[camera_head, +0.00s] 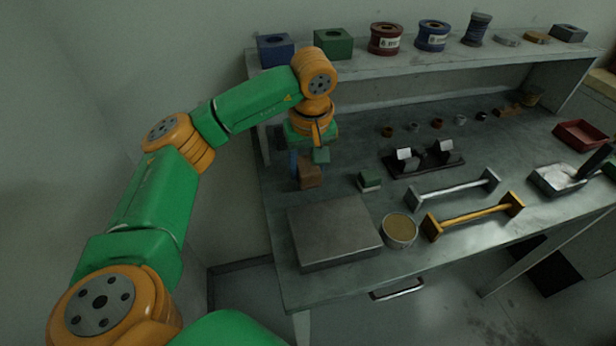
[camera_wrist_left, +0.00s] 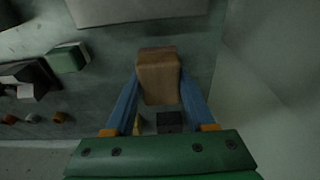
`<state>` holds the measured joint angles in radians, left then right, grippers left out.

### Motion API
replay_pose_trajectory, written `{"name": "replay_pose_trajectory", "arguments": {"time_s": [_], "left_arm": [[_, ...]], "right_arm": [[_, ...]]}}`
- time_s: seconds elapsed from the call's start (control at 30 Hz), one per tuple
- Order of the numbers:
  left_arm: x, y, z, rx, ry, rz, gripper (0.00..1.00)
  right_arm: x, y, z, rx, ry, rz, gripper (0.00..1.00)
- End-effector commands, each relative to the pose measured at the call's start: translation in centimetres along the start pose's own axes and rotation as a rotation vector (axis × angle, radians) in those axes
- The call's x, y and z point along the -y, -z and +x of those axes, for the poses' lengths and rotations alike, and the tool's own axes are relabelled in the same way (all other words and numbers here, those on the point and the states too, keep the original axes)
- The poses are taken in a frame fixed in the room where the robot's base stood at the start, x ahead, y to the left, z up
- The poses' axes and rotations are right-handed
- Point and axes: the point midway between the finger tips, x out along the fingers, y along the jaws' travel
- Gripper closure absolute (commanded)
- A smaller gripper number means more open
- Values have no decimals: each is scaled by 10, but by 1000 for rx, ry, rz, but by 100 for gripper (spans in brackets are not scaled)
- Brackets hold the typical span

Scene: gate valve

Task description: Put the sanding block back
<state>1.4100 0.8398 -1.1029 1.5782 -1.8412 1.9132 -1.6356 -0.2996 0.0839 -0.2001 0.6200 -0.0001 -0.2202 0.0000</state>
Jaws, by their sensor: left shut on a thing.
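The brown block (camera_head: 311,176), which I take to be the sanding block, is at the left end of the workbench. My left gripper (camera_head: 303,168) points down over that end, with its blue fingers at the block. In the left wrist view, the block (camera_wrist_left: 158,76) sits between the two blue fingers of my left gripper (camera_wrist_left: 160,92), which is shut on it. I cannot tell whether the block touches the bench. My right gripper does not show.
A flat grey metal plate (camera_head: 333,232) lies in front of the block, with a round tin (camera_head: 398,230) beside it. A green-and-white block (camera_head: 369,181) is to the right. A dark block (camera_wrist_left: 170,122) is close to the fingers. The shelf (camera_head: 420,62) runs behind.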

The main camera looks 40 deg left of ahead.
Motion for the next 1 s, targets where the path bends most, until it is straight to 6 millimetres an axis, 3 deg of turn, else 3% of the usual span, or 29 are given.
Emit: {"name": "replay_pose_trajectory", "arguments": {"time_s": [0.17,0.33,0.67,0.7,0.8,1.0], "left_arm": [[-3,13,22,2,3,0,100],[-3,8,47,0,1,3,100],[-3,7,54,-1,-2,1,100],[-3,7,53,-1,-2,1,37],[-3,7,53,-1,-2,1,15],[-3,7,52,-1,-2,1,15]], "right_arm": [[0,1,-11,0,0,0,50],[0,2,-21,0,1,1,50],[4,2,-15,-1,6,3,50],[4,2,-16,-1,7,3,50],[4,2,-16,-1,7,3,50],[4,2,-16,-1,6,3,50]]}}
